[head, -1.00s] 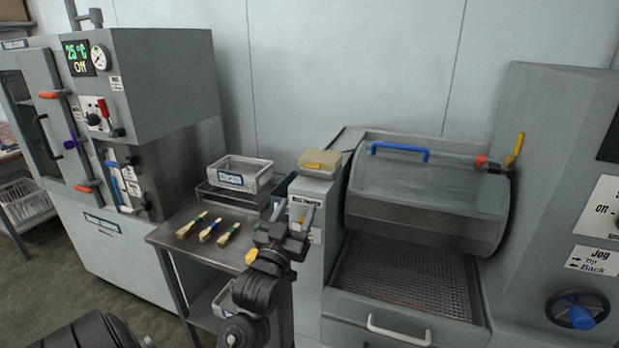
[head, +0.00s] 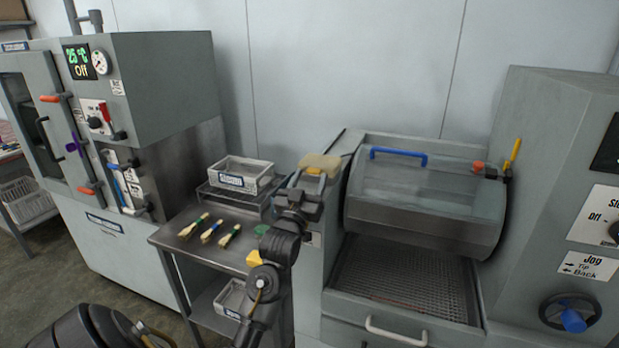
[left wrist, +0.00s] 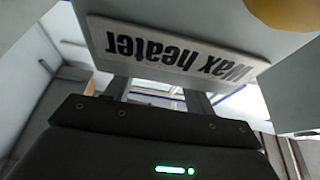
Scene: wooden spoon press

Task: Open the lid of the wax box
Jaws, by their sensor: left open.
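The wax box (head: 320,161) is a small pale yellow box on top of the grey cabinet left of the drum. Its lid looks shut, though the gripper partly covers its front. My left gripper (head: 307,181) is open and empty, just in front of and below the box. In the left wrist view its two fingers (left wrist: 158,92) are apart with nothing between them. A rounded yellow part (left wrist: 285,10) shows at that view's top right; I cannot tell what it is. My right gripper is in neither view.
A white "Wax heater" sign (left wrist: 175,48) on the cabinet front is close to the fingers. The drum (head: 428,200) stands right of the box.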

